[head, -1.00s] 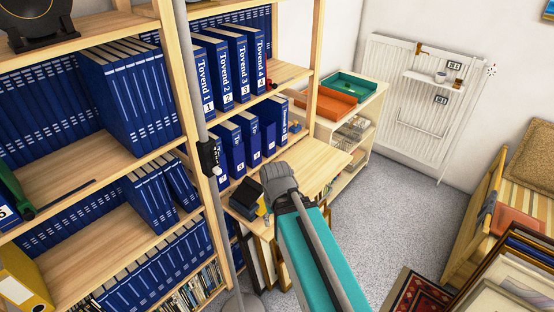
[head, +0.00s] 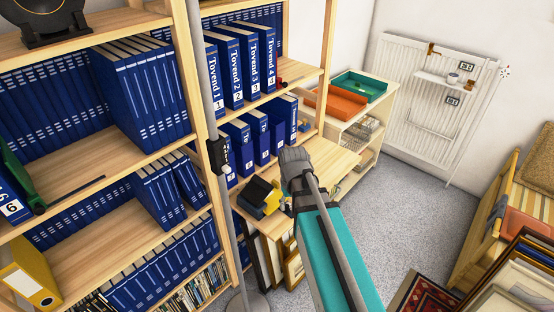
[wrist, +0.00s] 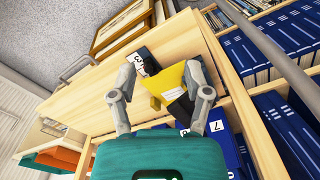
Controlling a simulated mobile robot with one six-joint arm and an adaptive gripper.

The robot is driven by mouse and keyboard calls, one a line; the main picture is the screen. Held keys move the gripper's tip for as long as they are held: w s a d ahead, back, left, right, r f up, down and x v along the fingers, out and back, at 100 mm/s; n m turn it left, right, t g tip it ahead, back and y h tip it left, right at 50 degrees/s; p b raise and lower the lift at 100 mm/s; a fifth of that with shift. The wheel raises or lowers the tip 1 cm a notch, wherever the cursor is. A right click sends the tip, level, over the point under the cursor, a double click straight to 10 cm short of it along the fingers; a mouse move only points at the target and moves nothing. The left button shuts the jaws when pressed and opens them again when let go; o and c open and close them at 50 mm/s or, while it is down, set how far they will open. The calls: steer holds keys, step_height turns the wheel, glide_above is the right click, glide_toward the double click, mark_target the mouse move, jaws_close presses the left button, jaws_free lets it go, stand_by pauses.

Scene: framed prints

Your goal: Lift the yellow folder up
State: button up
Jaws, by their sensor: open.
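A small yellow folder (wrist: 171,84) with black parts stands on the wooden desk top between the fingers of my gripper (wrist: 162,70) in the wrist view. The fingers are open, one on each side of it; I cannot tell whether either touches it. In the head view the yellow folder (head: 273,203) is beside my gripper (head: 286,201), partly hidden by it. Another yellow binder (head: 30,285), with a round finger hole, stands on the lower left shelf, far from my gripper.
Tall wooden shelves (head: 110,178) with many blue binders (head: 240,68) fill the left. Frames (head: 270,255) lean under the desk top (head: 330,160). A low cabinet with orange (head: 335,102) and green trays (head: 360,86) stands behind.

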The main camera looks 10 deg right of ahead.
mark_target(278, 183)
steer(key=w+n, duration=0.5)
steer(key=w, duration=1.7)
steer(key=shift+w+d+n, duration=0.2)
steer(key=shift+d+n, duration=0.1)
steer(key=shift+n, duration=0.1)
step_height(278, 183, down, 14)
steer(key=b, duration=1.3)
steer(key=shift+r+b, duration=0.2)
steer(key=shift+b, duration=0.1)
jaws_close()
